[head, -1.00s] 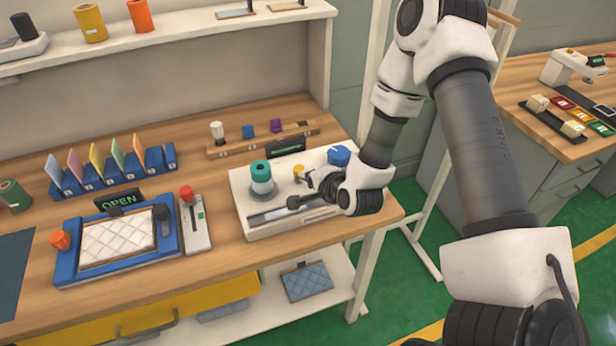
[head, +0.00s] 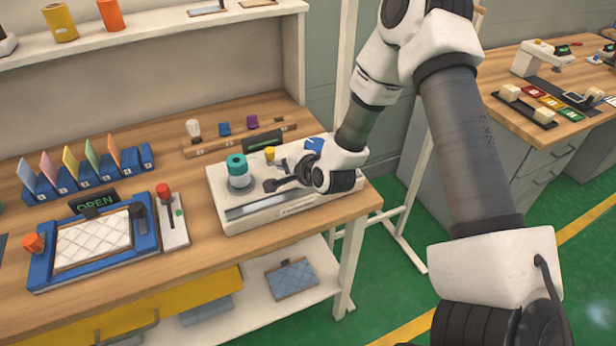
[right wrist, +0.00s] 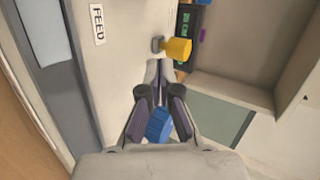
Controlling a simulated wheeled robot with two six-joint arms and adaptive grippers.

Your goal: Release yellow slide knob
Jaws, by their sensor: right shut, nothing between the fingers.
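The yellow knob (head: 270,153) stands on the white device (head: 290,207) on the wooden bench. In the right wrist view the yellow knob (right wrist: 179,48) sits on a small grey stem, just beyond my fingertips. My right gripper (head: 270,185) is over the device, in front of the knob. It also shows in the right wrist view (right wrist: 157,68), where its fingertips are together and empty. I cannot tell whether they touch the stem. My left gripper is not in view.
A teal-topped knob (head: 237,166) stands left of my right gripper, and a blue knob (head: 314,144) is behind it. A blue frame (head: 150,225) with a quilted pad (head: 92,240) lies to the left. A small rack (head: 240,138) stands behind the device.

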